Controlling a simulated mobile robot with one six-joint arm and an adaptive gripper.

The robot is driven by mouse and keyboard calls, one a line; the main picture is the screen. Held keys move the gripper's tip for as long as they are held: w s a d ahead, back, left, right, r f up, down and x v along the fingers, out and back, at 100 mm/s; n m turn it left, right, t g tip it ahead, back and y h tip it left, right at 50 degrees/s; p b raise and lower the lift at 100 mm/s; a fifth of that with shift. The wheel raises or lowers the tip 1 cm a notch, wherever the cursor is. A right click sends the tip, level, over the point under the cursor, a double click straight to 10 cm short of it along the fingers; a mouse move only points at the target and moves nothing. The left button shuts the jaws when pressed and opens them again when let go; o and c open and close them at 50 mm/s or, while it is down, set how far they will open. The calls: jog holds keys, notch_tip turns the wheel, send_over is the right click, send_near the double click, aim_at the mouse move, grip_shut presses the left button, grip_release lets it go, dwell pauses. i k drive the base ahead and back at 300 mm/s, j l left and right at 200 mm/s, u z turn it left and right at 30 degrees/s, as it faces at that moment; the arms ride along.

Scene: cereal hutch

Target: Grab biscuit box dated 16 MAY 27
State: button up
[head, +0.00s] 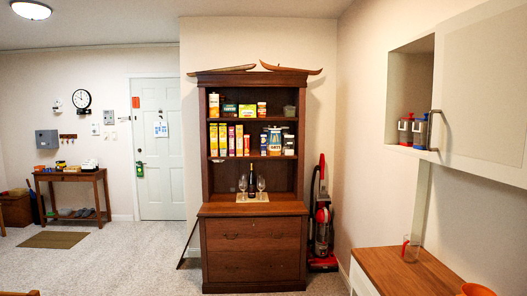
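A dark wooden hutch (253,242) stands against the back wall in the head view. Its middle shelf holds several upright boxes, among them a yellow-orange box (213,139), a red and yellow box (231,140) and a yellow box (239,140). My gripper is not in view.
A bottle (252,182) stands between two glasses on the hutch's lower ledge. A red vacuum cleaner (322,225) stands right of the hutch. A wooden counter (405,272) fills the lower right. The carpet (140,265) in front and left is mostly clear.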

aim_at(262, 137)
jog(key=i+j+u, duration=0.1)
jog(key=j, duration=0.2)
jog(key=i+j+u, duration=0.4)
jog(key=i+j, duration=1.25)
jog(key=j, duration=0.15)
jog(key=i+l+z, duration=0.25)
jog(key=i+z, duration=0.15)
jog(key=i+l+z, duration=0.1)
jog(key=i+z, duration=0.25)
jog(key=i, duration=0.2)
jog(key=i+z, duration=0.4)
jog(key=i+j+z, duration=0.2)
jog(key=i+z, duration=0.2)
jog(key=i, duration=0.2)
